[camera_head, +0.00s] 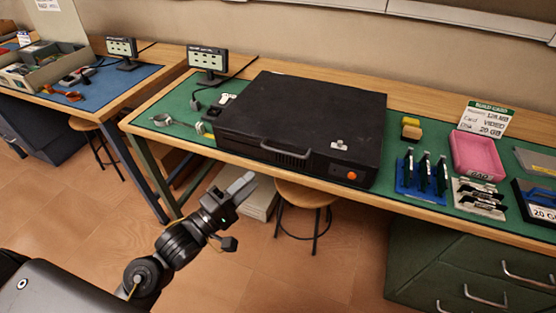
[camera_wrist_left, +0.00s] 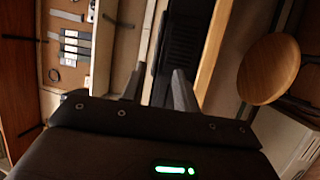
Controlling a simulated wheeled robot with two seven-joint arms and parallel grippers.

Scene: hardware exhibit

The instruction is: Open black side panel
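A large black case (camera_head: 305,110) lies flat and closed on the green mat of the bench. Its front side has a grey handle (camera_head: 286,152) and a round orange button (camera_head: 352,175). A small silver part (camera_head: 339,145) sits on the top near the front right corner. My left gripper (camera_head: 246,184) is in front of the bench edge, below and left of the handle, touching nothing. In the left wrist view its two fingers (camera_wrist_left: 159,88) are apart and empty, with a dark slatted surface (camera_wrist_left: 184,50) beyond them. My right gripper is out of view.
A round wooden stool (camera_head: 306,194) stands under the bench, near my left gripper; it shows in the wrist view (camera_wrist_left: 268,68). Right of the case are a blue rack (camera_head: 421,193), a pink tray (camera_head: 476,156) and yellow blocks (camera_head: 411,128). A small display (camera_head: 207,60) stands behind left.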

